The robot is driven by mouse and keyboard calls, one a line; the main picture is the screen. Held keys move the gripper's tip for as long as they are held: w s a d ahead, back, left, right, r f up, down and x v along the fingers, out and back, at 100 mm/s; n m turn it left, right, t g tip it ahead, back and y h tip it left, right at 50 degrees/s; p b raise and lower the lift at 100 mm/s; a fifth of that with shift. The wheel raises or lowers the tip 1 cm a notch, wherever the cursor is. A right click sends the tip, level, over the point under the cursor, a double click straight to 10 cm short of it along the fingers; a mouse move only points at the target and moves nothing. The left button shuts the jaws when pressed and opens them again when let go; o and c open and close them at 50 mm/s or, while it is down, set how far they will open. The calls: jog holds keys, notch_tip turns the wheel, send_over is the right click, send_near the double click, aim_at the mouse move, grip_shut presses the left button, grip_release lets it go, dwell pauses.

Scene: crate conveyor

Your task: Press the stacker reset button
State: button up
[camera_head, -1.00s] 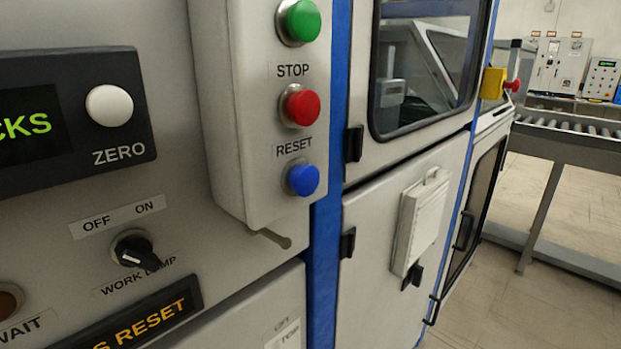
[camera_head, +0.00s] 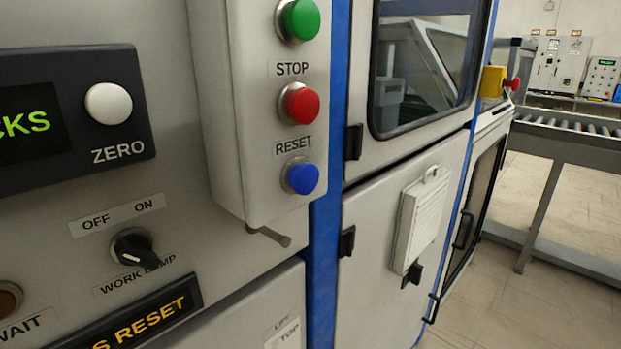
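The blue reset button (camera_head: 303,178) sits at the bottom of a grey control box (camera_head: 225,110), under a label reading RESET. The red stop button (camera_head: 302,105) is above it, and a green button (camera_head: 300,20) is at the top. The box is fixed to the front of a grey machine with a blue upright. My gripper is not in view, and nothing touches the buttons.
At left are a white ZERO button (camera_head: 109,104) beside a display and a black work lamp knob (camera_head: 135,250). A small rod (camera_head: 268,236) sticks out below the box. Floor is clear at lower right.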

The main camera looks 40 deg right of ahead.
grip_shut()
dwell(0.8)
